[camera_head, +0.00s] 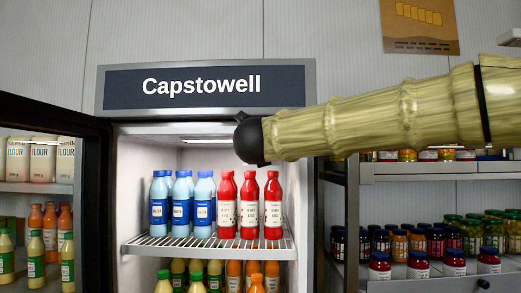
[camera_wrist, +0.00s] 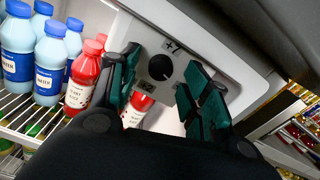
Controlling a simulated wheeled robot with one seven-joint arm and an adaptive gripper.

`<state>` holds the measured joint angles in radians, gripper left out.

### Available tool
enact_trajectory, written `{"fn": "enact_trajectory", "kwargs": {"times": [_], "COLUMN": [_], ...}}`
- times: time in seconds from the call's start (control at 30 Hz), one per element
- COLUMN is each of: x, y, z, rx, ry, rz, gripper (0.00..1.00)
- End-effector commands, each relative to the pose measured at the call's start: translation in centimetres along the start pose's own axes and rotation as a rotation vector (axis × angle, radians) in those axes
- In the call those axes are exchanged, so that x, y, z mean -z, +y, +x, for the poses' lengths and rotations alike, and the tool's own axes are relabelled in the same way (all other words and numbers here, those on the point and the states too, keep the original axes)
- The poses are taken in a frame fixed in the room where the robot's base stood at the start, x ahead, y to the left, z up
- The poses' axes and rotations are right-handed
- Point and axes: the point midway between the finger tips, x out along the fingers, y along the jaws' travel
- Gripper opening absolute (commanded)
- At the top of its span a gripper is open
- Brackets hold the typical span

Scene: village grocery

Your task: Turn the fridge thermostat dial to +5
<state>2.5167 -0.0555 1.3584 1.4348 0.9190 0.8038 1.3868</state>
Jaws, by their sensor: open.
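The thermostat dial (camera_wrist: 160,67) is a round black knob on a pale grey plate inside the fridge, seen in the wrist view. A mark like +7 shows above it and one like +2 below left; I cannot read its pointer clearly. My gripper (camera_wrist: 161,72) is open, its dark green fingers on either side of the dial in the picture. I cannot tell whether they touch it. The fridge (camera_head: 207,113) stands open under a Capstowell sign in the head view. The dial and my gripper's fingers are not visible there.
Blue bottles (camera_head: 181,205) and red bottles (camera_head: 249,205) stand on a wire shelf (camera_head: 150,245), close to my left finger in the wrist picture. The fridge door (camera_head: 92,200) is open at left. A shelf unit with jars (camera_head: 380,262) stands at right.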

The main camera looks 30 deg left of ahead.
Motion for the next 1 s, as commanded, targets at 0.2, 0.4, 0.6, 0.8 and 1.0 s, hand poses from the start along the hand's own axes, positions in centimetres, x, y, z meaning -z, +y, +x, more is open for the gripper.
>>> {"fn": "enact_trajectory", "kwargs": {"times": [0.2,0.4,0.6,0.8,1.0], "x": [-0.1,0.0,0.0,0.1,0.1], "y": [0.0,0.0,0.0,0.0,0.0], "z": [-3.8,-7.3,-9.8,-10.8,-10.9], "rx": [-0.002,-0.001,-0.001,-0.001,-0.001], "ry": [-0.001,0.0,0.0,0.001,0.001], "rz": [-0.002,-0.001,0.0,0.0,0.0], "gripper": [0.47,0.47,0.47,0.47,0.47]}}
